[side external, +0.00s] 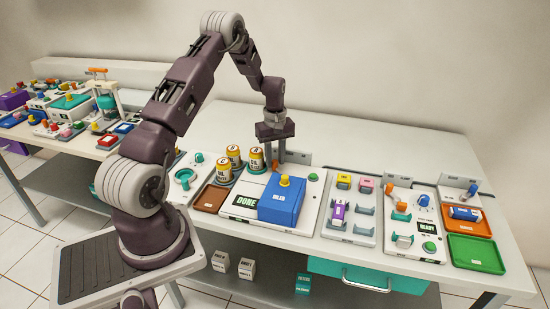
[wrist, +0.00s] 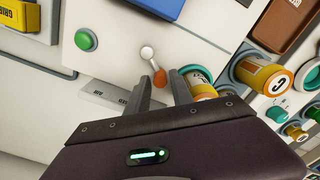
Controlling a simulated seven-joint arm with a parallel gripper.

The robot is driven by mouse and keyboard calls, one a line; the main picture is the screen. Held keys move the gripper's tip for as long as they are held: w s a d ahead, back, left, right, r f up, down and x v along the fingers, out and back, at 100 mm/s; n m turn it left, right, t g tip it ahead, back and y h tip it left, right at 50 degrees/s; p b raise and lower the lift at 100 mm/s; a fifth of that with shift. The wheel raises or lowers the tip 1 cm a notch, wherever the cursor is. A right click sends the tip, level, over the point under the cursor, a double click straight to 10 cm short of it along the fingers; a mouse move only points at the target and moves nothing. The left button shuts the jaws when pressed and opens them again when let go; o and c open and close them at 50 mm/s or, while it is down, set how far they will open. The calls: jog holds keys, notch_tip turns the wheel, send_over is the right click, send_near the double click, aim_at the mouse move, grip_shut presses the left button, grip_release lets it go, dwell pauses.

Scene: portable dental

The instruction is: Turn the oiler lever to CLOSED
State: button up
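The oiler lever has a white round pivot (wrist: 147,52) and an orange tip (wrist: 160,77) in the wrist view. It is on the white panel of the oiler station, which also carries a blue box (side external: 281,200) with a yellow knob and a green button (wrist: 86,40). My gripper (wrist: 159,80) is open, its two dark fingers apart. The orange tip shows between the fingertips; I cannot tell whether either finger touches it. No CLOSED mark is legible.
Several yellow cans (side external: 256,160) stand just left of my gripper; one (wrist: 262,75) is close to the right finger in the wrist view. A grey placard (side external: 298,157) stands behind the panel. Other stations with small parts, such as the orange tray (side external: 470,222), lie to the right.

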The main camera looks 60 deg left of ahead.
grip_shut()
jog(key=shift+w, duration=0.1)
jog(key=m, duration=0.1)
jog(key=w+m, duration=0.1)
jog(key=m, duration=0.3)
jog(key=shift+w+d, duration=0.1)
jog(key=shift+w, duration=0.2)
jog(key=shift+w+d+r+m, duration=0.15)
jog(key=shift+w+m, duration=0.15)
jog(key=shift+m, duration=0.55)
jog(key=shift+w+d+f+m, duration=0.15)
jog(key=shift+w+m, duration=0.1)
jog(key=shift+m, duration=0.65)
jog(key=shift+w+d+r+m, duration=0.15)
jog(key=shift+w+m, duration=0.15)
jog(key=shift+m, duration=0.55)
grip_release()
